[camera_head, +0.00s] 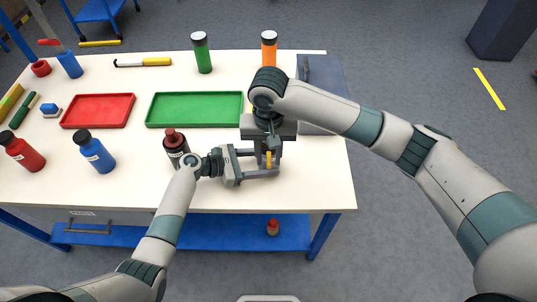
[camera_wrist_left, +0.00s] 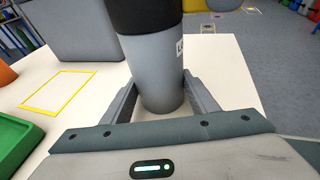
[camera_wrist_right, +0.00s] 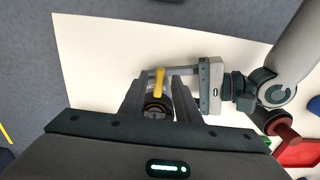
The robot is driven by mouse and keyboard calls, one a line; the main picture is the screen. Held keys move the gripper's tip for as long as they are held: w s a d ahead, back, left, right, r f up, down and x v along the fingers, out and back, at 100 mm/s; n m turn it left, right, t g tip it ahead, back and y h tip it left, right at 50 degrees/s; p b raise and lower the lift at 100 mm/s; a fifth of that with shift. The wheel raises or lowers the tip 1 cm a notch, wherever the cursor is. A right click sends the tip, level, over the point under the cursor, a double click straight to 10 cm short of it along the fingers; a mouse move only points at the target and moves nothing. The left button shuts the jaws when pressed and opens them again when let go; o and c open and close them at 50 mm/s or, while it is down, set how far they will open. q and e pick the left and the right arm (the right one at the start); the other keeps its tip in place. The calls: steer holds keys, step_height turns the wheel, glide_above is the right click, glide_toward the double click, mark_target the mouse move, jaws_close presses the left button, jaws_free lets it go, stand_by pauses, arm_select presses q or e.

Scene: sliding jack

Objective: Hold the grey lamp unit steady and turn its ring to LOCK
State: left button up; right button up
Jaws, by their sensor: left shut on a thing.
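The grey lamp unit (camera_wrist_left: 162,82) stands upright on the table, with a white label partly showing on its side. Its black ring (camera_wrist_left: 146,16) is at the top in the left wrist view. My left gripper (camera_head: 263,164) is shut on the grey body from the left, a finger on each side. My right gripper (camera_wrist_right: 159,88) points down from above, its fingers apart on either side of the lamp's top. A yellow bar (camera_wrist_right: 159,82) shows between them. No contact of the right fingers with the ring can be made out. The lamp is mostly hidden in the head view.
A dark red bottle (camera_head: 175,146) stands close to my left wrist. A green tray (camera_head: 195,94) and a red tray (camera_head: 98,111) lie to the left. A grey box (camera_head: 322,80) is behind the right gripper. An empty yellow outline (camera_wrist_left: 58,91) marks the table. The front right table corner is clear.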

step_height(320, 180, up, 12)
stand_by(0.7)
arm_select(q)
steer(key=o, duration=1)
steer(key=shift+v, duration=3.8)
steer(key=shift+d, duration=0.1)
steer(key=shift+s, duration=0.1)
arm_select(e)
steer(key=shift+f, duration=0.1)
